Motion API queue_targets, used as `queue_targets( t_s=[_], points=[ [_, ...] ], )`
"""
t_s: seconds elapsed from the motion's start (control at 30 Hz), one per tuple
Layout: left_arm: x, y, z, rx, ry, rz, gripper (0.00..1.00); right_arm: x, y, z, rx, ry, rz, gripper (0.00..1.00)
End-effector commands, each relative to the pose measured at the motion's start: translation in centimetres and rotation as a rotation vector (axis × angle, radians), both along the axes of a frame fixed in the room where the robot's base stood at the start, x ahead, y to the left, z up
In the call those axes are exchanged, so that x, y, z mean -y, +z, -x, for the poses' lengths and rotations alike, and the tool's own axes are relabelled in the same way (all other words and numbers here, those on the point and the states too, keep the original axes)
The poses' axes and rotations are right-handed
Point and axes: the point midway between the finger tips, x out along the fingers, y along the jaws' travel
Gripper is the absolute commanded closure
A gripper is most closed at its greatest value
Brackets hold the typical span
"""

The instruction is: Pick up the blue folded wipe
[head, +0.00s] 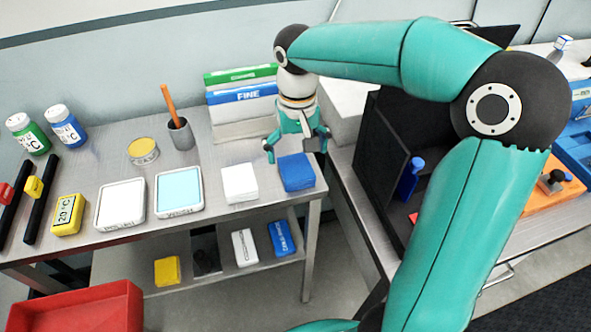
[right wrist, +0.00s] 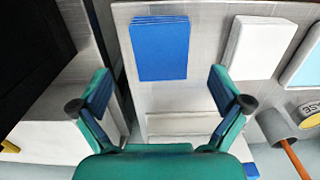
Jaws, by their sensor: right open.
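The blue folded wipe (head: 297,172) lies on the grey metal table near its right end. It also shows in the right wrist view (right wrist: 160,50), just beyond the fingertips and roughly centred between them. My right gripper (head: 297,147) is open and empty, close to the wipe's back side in the head view. Its two teal fingers are spread in the right wrist view (right wrist: 160,88), with nothing between them. I cannot tell the exact height of the fingertips above the table. My left gripper is not in view.
A white folded wipe (head: 239,183) lies just left of the blue one. Green and blue boxes (head: 241,98) stand behind, close to my right gripper. A pencil cup (head: 180,134) and trays stand further left. A gap separates this table from the black case (head: 376,150).

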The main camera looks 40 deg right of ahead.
Motion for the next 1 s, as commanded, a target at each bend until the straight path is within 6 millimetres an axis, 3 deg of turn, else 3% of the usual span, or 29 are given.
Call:
queue_targets(
  t_s=[0.4,0.7,0.77,1.0],
  points=[
    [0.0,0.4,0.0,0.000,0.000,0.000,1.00,0.1,-4.6,-0.5,-0.004,0.000,-0.001,0.00],
    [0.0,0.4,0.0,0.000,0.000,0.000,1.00,0.1,-5.3,-0.5,-0.001,0.000,0.000,0.00],
    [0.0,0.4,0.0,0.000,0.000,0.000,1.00,0.1,-5.3,-0.5,-0.001,0.000,0.000,0.07],
    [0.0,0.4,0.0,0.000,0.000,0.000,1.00,0.2,-5.3,-0.5,0.000,-0.001,0.000,0.47]
  ],
)
